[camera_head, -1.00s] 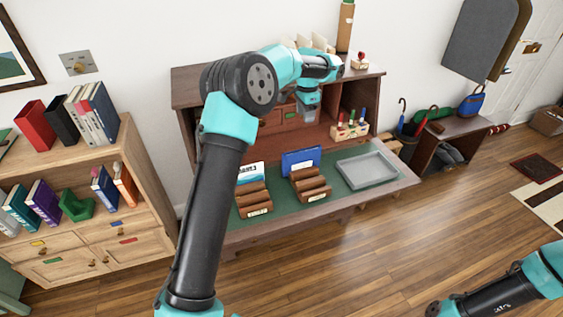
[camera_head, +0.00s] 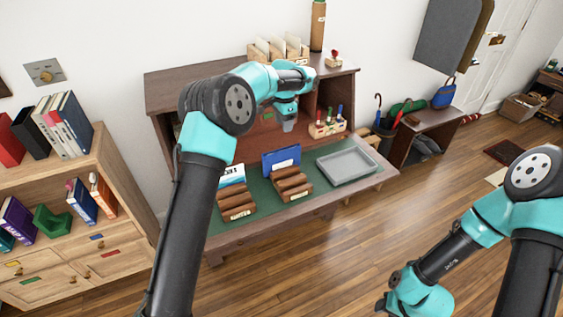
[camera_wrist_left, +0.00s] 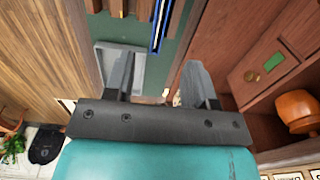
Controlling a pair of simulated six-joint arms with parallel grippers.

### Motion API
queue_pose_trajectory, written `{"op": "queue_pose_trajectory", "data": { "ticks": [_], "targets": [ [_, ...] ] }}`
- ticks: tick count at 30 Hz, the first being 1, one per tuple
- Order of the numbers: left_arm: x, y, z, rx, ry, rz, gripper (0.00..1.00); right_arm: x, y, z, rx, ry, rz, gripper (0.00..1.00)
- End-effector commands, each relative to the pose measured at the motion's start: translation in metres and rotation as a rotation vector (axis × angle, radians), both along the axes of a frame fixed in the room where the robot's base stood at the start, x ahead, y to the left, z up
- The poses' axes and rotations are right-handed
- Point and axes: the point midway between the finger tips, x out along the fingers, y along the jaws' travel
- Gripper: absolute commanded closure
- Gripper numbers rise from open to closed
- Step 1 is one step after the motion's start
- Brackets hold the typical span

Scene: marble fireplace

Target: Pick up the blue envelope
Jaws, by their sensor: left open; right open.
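The blue envelope (camera_head: 281,158) stands upright behind a brown slotted rack (camera_head: 291,184) on the desk's green mat. In the left wrist view the blue envelope (camera_wrist_left: 160,27) appears edge-on at the top, beyond the fingertips. My left gripper (camera_head: 288,124) points down above and slightly behind the envelope, apart from it. Its two fingers (camera_wrist_left: 157,75) are spread and empty. My right arm is at the lower right, over the floor; its fingers are not visible.
A white-and-blue packet (camera_head: 231,175) stands in another brown rack (camera_head: 237,202) to the left. A grey tray (camera_head: 346,166) lies to the right. A wooden holder with stamps (camera_head: 327,129) and the desk's shelves (camera_head: 165,92) stand behind. A bookcase (camera_head: 110,235) is at left.

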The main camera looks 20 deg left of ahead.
Motion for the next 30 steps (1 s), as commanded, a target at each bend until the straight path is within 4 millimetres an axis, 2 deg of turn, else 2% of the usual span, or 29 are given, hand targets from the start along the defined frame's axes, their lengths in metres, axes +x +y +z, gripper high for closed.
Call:
{"op": "queue_pose_trajectory", "data": {
  "ticks": [9, 15, 30],
  "targets": [
    [0.000, 0.001, -0.056, -0.001, 0.002, 0.000, 0.49, 0.000, 0.000, 0.000, 0.000, 0.000, 0.000, 0.57],
    [0.000, 0.001, -0.080, -0.001, 0.001, 0.000, 0.49, 0.000, 0.000, 0.000, 0.000, 0.000, 0.000, 0.57],
    [0.000, 0.002, -0.089, -0.001, -0.001, 0.001, 0.49, 0.000, 0.000, 0.000, 0.000, 0.000, 0.000, 0.57]
  ]
}}
